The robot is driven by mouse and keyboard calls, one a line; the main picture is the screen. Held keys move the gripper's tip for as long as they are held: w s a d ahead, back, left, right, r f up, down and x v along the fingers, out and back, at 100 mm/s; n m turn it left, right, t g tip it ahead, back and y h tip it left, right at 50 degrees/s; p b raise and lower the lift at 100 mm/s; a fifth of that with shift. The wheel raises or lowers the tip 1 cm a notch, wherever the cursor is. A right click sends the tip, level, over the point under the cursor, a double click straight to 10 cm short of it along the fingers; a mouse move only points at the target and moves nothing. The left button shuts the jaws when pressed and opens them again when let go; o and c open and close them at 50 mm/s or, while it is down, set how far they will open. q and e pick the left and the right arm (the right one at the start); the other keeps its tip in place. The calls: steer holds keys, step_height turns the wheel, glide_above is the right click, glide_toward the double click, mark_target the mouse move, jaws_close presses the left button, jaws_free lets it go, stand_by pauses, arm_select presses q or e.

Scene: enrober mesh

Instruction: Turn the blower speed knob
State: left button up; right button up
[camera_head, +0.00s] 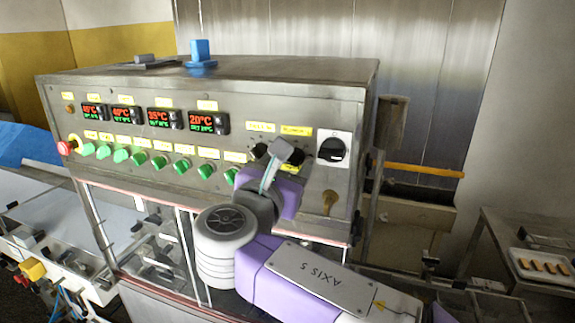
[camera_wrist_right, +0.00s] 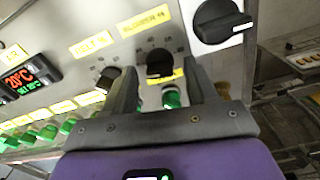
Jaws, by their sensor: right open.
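The blower knob (camera_wrist_right: 158,63) is a black round knob under a yellow label reading "BLOWER" in the right wrist view. My right gripper (camera_wrist_right: 163,72) is open, with one finger on each side of this knob in that view. I cannot tell whether the fingers touch it. In the head view my right gripper (camera_head: 277,163) is in front of the control panel (camera_head: 225,97) and mostly hides the knob below its yellow label (camera_head: 296,132). My left gripper is not in view.
Another black knob (camera_wrist_right: 109,78) sits just left of the blower knob. A large black rotary switch (camera_head: 332,150) on a white plate is to its right.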

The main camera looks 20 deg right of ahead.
steer(key=c, duration=1.1)
steer(key=shift+o, duration=0.2)
steer(key=shift+m, duration=0.3)
steer(key=m+b, duration=0.1)
steer(key=m, duration=0.1)
steer(key=shift+f+m, duration=0.15)
steer(key=shift+m, duration=0.25)
steer(key=m+b, duration=0.2)
steer(key=m, duration=0.2)
steer(key=shift+m, duration=0.3)
steer(key=m+b, duration=0.2)
steer(key=m, duration=0.2)
steer(key=shift+m+b, duration=0.75)
steer(key=shift+m, duration=1.15)
